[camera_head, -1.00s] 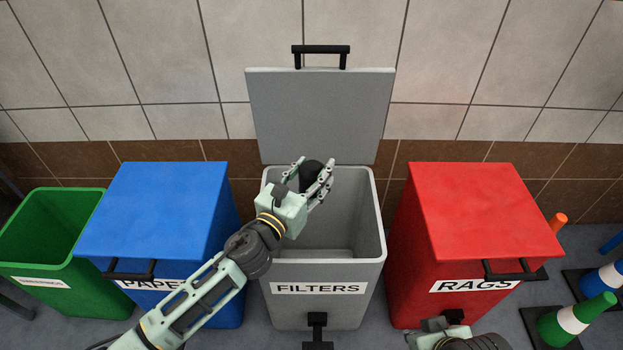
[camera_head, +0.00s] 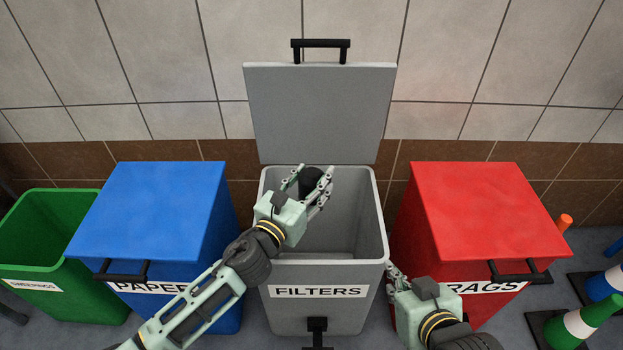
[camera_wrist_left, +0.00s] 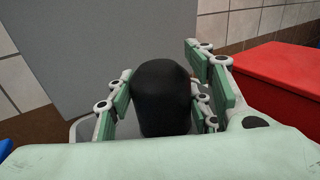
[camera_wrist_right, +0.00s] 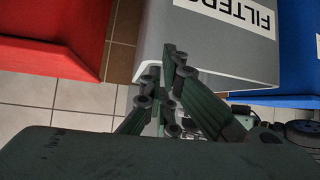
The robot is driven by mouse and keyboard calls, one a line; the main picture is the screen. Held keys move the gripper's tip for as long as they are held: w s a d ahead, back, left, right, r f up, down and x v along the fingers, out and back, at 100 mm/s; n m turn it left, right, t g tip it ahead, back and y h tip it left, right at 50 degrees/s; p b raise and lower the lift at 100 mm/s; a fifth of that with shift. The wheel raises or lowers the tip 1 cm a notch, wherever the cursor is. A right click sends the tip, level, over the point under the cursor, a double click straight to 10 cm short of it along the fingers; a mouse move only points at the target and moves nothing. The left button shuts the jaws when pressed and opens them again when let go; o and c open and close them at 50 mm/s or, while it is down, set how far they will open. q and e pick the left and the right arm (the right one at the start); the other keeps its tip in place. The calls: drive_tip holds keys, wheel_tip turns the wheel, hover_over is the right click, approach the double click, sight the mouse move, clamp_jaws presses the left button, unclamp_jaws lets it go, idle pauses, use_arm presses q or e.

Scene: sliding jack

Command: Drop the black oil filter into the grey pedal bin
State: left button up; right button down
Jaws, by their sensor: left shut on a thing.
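The black oil filter (camera_head: 311,182) is held between the fingers of my left gripper (camera_head: 314,174). In the left wrist view the filter (camera_wrist_left: 163,98) stands as a dark rounded cylinder with finger pads on both sides. The grey pedal bin (camera_head: 324,310), labelled FILTERS, has its lid (camera_head: 320,115) raised upright against the wall. The left gripper and filter are over the rear left part of its open mouth. My right gripper (camera_head: 393,272) is at the bin's front right side, its fingers drawn together and empty. Its wrist view shows the grey bin (camera_wrist_right: 215,50) just beyond the fingertips.
A closed blue bin (camera_head: 150,210) labelled PAPER stands left, with an open green bin (camera_head: 60,285) beyond it. A closed red bin (camera_head: 485,215) labelled RAGS stands right. Cones (camera_head: 580,322) stand at the far right. The tiled wall is close behind.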

sight(310, 191)
use_arm(q)
drive_tip(key=shift+f+b, duration=0.7)
drive_tip(key=shift+b, duration=0.05)
drive_tip(key=shift+f+b, duration=0.6)
drive_tip(key=shift+b, duration=0.05)
drive_tip(key=shift+f, duration=0.1)
use_arm(e)
drive_tip(key=w+a+r+t+y, duration=0.1)
drive_tip(key=w+r+t, duration=0.1)
drive_tip(key=r+t, duration=0.2)
drive_tip(key=w+a+r+t+y, duration=0.1)
drive_tip(key=w+a+r+t, duration=0.1)
drive_tip(key=r, duration=0.8)
drive_tip(key=shift+w+a+t+y, duration=0.3)
drive_tip(key=shift+w+t, duration=0.5)
drive_tip(key=shift+t, duration=0.4)
use_arm(q)
drive_tip(key=o, duration=1.5)
drive_tip(key=shift+s+f, duration=0.1)
use_arm(e)
drive_tip(key=shift+d, duration=0.1)
use_arm(q)
drive_tip(key=shift+s+a, duration=0.15)
drive_tip(key=v, duration=1.1)
drive_tip(key=shift+s, duration=0.25)
